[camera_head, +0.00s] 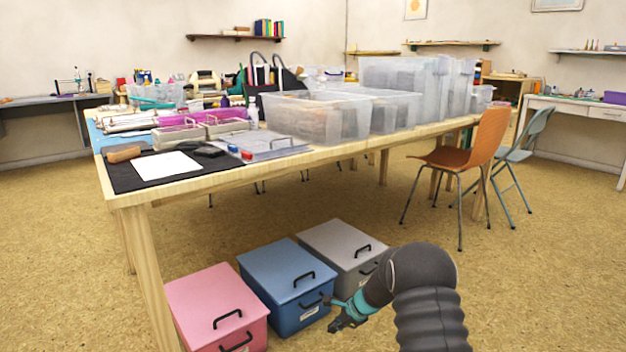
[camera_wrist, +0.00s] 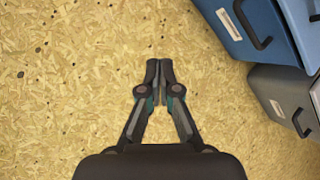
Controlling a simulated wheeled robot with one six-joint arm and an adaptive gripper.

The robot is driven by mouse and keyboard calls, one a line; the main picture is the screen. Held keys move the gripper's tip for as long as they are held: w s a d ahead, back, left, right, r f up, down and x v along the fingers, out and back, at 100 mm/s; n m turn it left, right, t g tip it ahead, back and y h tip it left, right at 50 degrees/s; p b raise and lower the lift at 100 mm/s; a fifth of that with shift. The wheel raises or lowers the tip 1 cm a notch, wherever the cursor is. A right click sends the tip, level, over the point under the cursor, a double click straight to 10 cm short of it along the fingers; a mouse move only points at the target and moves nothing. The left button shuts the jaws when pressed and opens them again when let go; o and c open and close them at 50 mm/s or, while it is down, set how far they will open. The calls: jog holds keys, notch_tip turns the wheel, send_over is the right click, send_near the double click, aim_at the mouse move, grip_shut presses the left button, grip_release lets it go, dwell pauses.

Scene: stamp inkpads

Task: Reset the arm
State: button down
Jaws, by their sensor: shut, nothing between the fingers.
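My gripper (camera_head: 338,324) is at the lower middle of the head view, low in front of the boxes under the table. In the wrist view its two fingers (camera_wrist: 160,66) are together with nothing between them, over bare floor. My arm bends down to it from the lower right of the head view. A blue lidded box (camera_head: 288,279) and a grey lidded box (camera_head: 336,247) stand on the floor behind the gripper. Both also show at the right of the wrist view, the blue one (camera_wrist: 236,30) above the grey one (camera_wrist: 275,85). The gripper looks apart from both.
A pink lidded box (camera_head: 215,300) stands left of the blue one. The wooden table (camera_head: 235,178) above holds a black mat (camera_head: 125,180), white paper, stamps and several clear bins (camera_head: 310,118). An orange chair (camera_head: 465,160) stands at the right. The floor (camera_head: 540,280) at right is clear.

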jog(key=s+d+r+n+h+p, duration=0.2)
jog(key=s+r+n, duration=0.4)
jog(key=s+r, duration=0.8)
jog(key=s+d+r+n+t+h+p, duration=0.1)
jog(key=s+d+r+n+p, duration=0.3)
jog(key=s+r, duration=1.1)
jog(key=s+d+r+n+t+h+p, duration=0.1)
jog(key=s+d+r+n+h+p, duration=0.1)
jog(key=s+r+n, duration=0.6)
jog(key=shift+s+d+r+h+p, duration=0.45)
jog(key=shift+s+r+p, duration=0.35)
jog(key=shift+s+r, duration=3.05)
jog(key=shift+s+f, duration=0.1)
jog(key=shift+f, duration=0.05)
